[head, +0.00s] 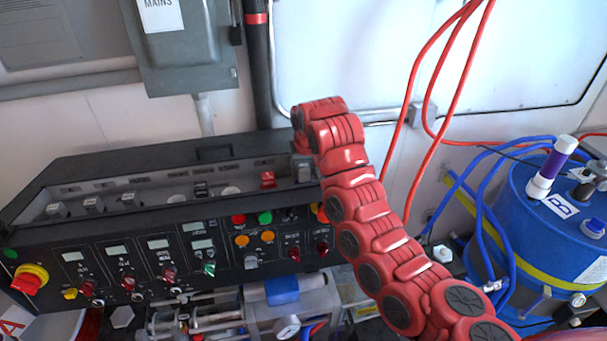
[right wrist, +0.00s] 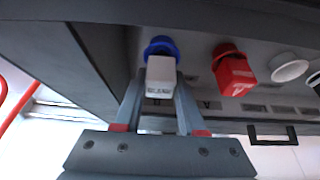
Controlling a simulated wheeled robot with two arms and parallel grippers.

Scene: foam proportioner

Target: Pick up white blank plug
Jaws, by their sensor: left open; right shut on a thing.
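The white blank plug (right wrist: 161,68) is a white block with faint dark lettering and a blue collar (right wrist: 160,47) at its far end. My right gripper (right wrist: 160,82) is shut on it, one finger on each side, in the right wrist view. The blue collar is close to the grey panel, and I cannot tell whether it is seated or clear. In the head view my right gripper (head: 303,166) is at the right end of the console's recessed shelf, where the plug is not clearly visible. My left gripper is not in view.
A red plug (right wrist: 234,76) is beside the white one, with round white caps (right wrist: 289,68) farther right. The black console (head: 160,240) has knobs and switches below the shelf. A blue drum (head: 545,235) with hoses stands at the right.

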